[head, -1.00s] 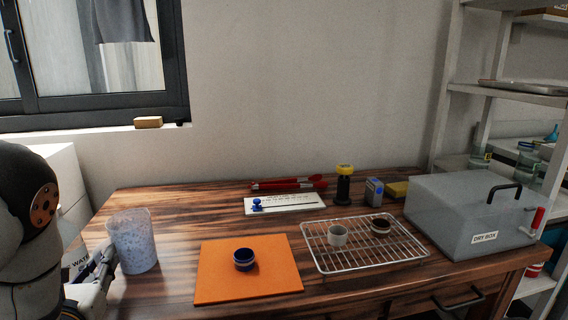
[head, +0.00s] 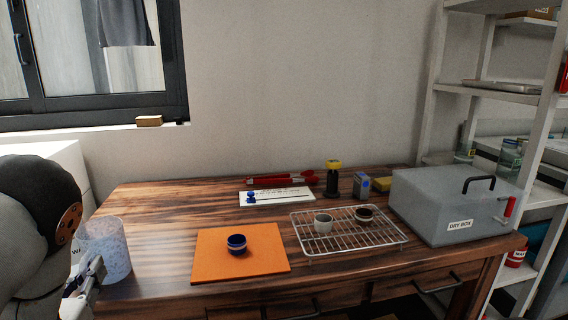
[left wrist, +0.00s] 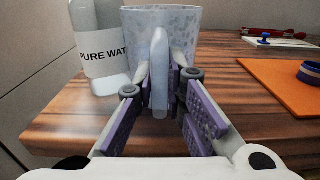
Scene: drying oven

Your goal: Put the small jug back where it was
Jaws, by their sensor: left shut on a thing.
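The small jug (head: 110,246) is pale and speckled, upright at the left end of the wooden table. My left gripper (head: 92,274) is shut on its handle (left wrist: 159,75), which stands between the fingers in the left wrist view. The jug's body (left wrist: 185,20) is just beyond the fingertips (left wrist: 160,88). I cannot tell whether its base touches the table. A clear bottle labelled "PURE WAT…" (left wrist: 100,50) stands close to its left in the wrist view; in the head view the jug partly hides it. My right gripper is not in view.
An orange mat (head: 212,265) with a dark blue ring-shaped dish (head: 237,245) lies right of the jug. A wire rack (head: 345,243) with two small cups and the grey dry box (head: 440,215) stand further right. Bare wood lies between the jug and mat.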

